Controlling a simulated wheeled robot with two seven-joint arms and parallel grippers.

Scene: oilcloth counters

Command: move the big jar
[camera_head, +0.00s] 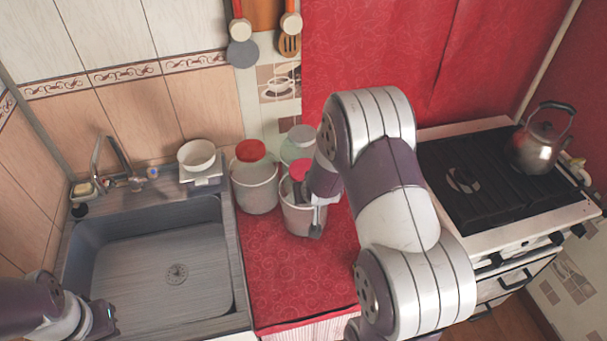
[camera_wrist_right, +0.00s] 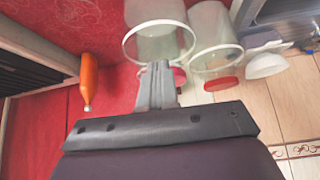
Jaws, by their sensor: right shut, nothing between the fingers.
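A large clear jar with a red lid (camera_head: 256,185) stands upright on the red oilcloth by the sink. Another jar with a pale green lid (camera_head: 298,146) stands behind it. A third clear jar (camera_head: 299,218) stands in front, with red at its top; my right arm partly hides it. I cannot tell which is the big jar. My right gripper (camera_head: 316,222) points down at the third jar's right side, shut and empty; whether it touches is unclear. Its shut fingers (camera_wrist_right: 157,85) overlap the jars in the wrist view. My left gripper (camera_head: 106,318) is at the lower left; its jaws are unclear.
The sink (camera_head: 150,265) lies left of the red counter (camera_head: 290,285). A white bowl (camera_head: 197,155) sits on a scale behind the sink. The stove (camera_head: 480,185) with a kettle (camera_head: 540,145) is at right. An orange bottle (camera_wrist_right: 88,82) shows in the wrist view. The counter's front is clear.

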